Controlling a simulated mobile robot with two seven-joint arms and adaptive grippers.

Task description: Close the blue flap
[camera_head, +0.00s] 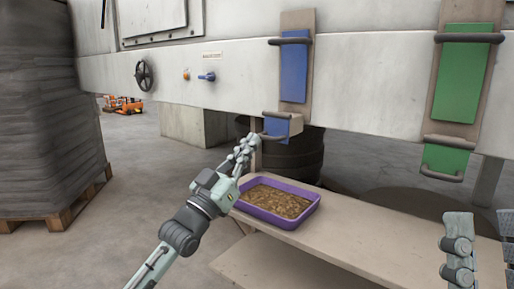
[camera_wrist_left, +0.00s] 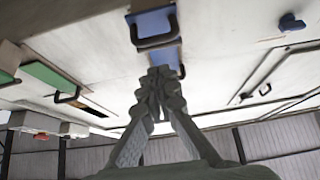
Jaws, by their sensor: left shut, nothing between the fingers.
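The blue flap (camera_head: 278,127) is at the low end of the blue chute, under the machine's pale beam, with dark bar handles by it. It seems to jut out from the chute; its exact angle is unclear. Above it is a blue panel (camera_head: 294,72) with its own bar. My left gripper (camera_head: 253,139) is shut and empty, its tips just left of the flap's lower bar; contact is unclear. In the left wrist view the shut fingertips (camera_wrist_left: 160,74) overlap the lower blue part (camera_wrist_left: 166,57) and hide some of it. My right gripper (camera_head: 484,217) is open and empty at lower right.
A purple tray (camera_head: 249,210) of brown pellets sits on a bench (camera_head: 330,243) below the flap. A green panel (camera_head: 463,75) and green flap (camera_head: 445,160) are at right. A dark barrel (camera_head: 300,160) stands behind. A wrapped pallet stack (camera_head: 48,110) is at left.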

